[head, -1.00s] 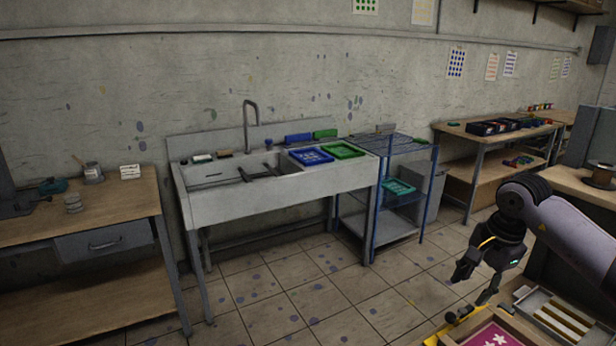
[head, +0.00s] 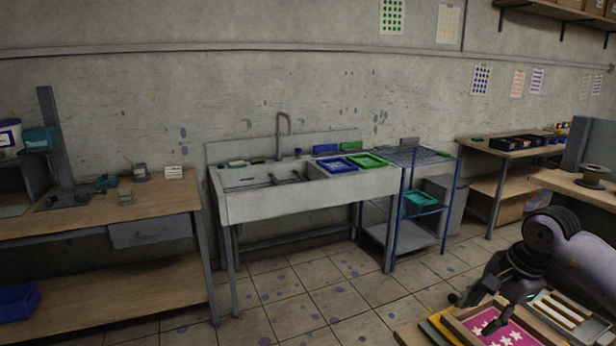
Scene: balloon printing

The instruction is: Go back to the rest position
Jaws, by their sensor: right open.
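My right gripper (head: 482,310) is at the lower right of the head view, dark, pointing down and to the left. It is open with nothing between its fingers. It is over or just in front of a tray with a pink screen (head: 497,331) bearing white star shapes; I cannot tell whether it is touching. My left gripper is out of view.
A slotted tray (head: 562,318) lies to the right of the pink screen. The sink (head: 300,200) with blue and green trays stands at the wall, next to a blue rack (head: 405,235). A wooden bench (head: 100,221) is at left. Tiled floor between is clear.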

